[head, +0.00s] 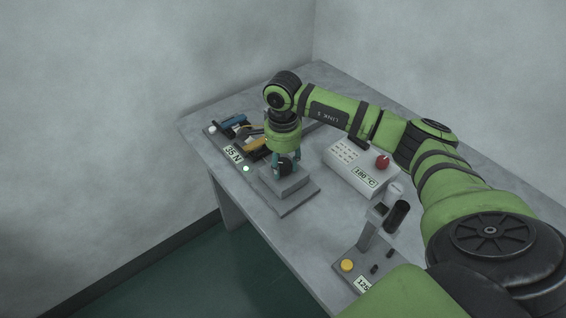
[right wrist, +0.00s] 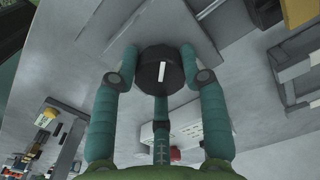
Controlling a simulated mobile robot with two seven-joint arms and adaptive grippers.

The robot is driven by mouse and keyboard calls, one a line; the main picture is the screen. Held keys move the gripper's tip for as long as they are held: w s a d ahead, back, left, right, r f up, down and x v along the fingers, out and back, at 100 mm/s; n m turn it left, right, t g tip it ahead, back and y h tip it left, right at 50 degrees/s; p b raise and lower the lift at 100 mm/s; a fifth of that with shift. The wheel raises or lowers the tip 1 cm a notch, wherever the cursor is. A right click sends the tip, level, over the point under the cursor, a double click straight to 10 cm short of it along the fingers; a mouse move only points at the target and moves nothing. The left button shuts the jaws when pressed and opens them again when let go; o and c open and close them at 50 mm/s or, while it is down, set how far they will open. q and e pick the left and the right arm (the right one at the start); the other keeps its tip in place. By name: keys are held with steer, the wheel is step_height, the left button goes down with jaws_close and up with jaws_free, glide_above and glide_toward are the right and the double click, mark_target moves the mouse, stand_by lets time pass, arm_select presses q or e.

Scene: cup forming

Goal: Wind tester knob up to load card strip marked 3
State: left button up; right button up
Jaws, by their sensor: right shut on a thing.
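The tester knob is black and round with one white line, and shows in the right wrist view (right wrist: 160,69). It sits on a stepped grey block (head: 286,185) on the table in the head view. My right gripper (head: 286,160) comes down from above with its teal fingers closed around the knob; in the right wrist view the fingers (right wrist: 160,80) reach it from either side and below. A display beside the block reads 35 N (head: 233,153). I cannot make out any card strip marked 3. My left gripper is out of view.
A white box (head: 345,172) with a red knob (head: 382,162) and a temperature display stands right of the block. A grey stand with a black cylinder (head: 397,216) and a yellow button (head: 347,265) is nearer. Blue and orange items (head: 236,121) lie at the back left.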

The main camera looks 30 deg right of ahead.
steer(key=m+b, duration=0.1)
steer(key=m, duration=0.1)
steer(key=shift+f+m, duration=0.1)
steer(key=shift+m, duration=0.3)
steer(key=m+b, duration=0.1)
steer(key=m, duration=0.1)
steer(key=shift+m, duration=0.3)
steer(key=m+b, duration=0.1)
steer(key=m, duration=0.4)
steer(key=shift+m, duration=0.3)
steer(key=o, duration=1.1)
steer(key=shift+o, duration=0.2)
